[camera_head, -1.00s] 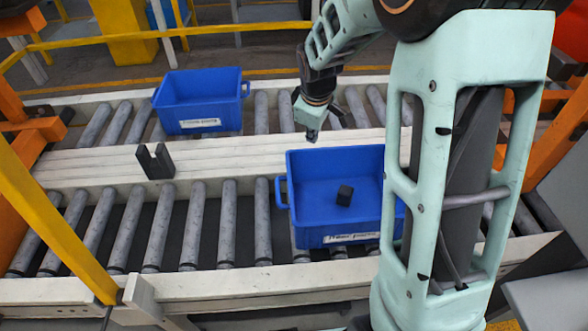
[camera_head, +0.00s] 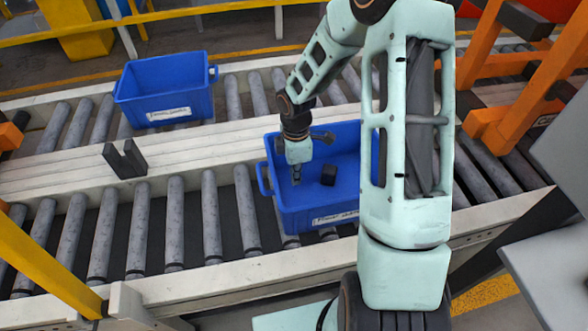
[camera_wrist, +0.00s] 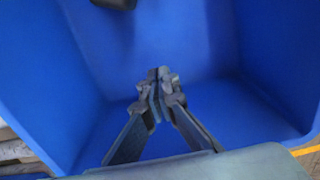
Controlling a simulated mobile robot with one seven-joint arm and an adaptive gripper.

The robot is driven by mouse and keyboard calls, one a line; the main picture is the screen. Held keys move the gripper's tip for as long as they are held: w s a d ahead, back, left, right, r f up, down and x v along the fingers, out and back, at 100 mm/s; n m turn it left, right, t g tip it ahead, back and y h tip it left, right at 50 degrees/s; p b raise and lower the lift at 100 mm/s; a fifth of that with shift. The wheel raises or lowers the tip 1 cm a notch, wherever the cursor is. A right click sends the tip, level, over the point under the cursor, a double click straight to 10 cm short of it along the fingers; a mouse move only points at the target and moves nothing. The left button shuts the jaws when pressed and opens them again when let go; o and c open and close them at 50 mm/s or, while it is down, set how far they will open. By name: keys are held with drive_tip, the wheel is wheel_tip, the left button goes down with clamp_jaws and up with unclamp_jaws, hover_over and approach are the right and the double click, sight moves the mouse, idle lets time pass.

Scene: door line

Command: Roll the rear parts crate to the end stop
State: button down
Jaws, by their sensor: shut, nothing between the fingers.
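Two blue crates sit on roller lines. One crate (camera_head: 165,92) is on the far line at left and looks empty. The other crate (camera_head: 287,215) is on the near line and holds a small black block (camera_head: 328,175). Each has a white front label too small to read, so I cannot tell which is named rear parts. My gripper (camera_head: 296,181) is shut and empty, pointing down within the near crate's opening, left of the block. The wrist view shows the closed fingertips (camera_wrist: 162,78) against blue crate walls (camera_wrist: 275,45); contact is unclear. I cannot identify the end stop for sure.
A dark U-shaped bracket (camera_head: 125,158) stands on the white divider (camera_head: 210,150) between the lines. Near rollers (camera_head: 175,220) left of the near crate are clear. Orange frames (camera_head: 485,100) stand at right, and a yellow rail (camera_head: 40,255) crosses the front left.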

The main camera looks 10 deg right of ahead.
sight(287, 195)
wheel_tip(287, 195, down, 4)
drive_tip(key=shift+b, duration=0.3)
drive_tip(key=a, duration=0.2)
drive_tip(key=shift+a+r, duration=0.2)
drive_tip(key=shift+a, duration=0.8)
drive_tip(key=shift+a, duration=0.1)
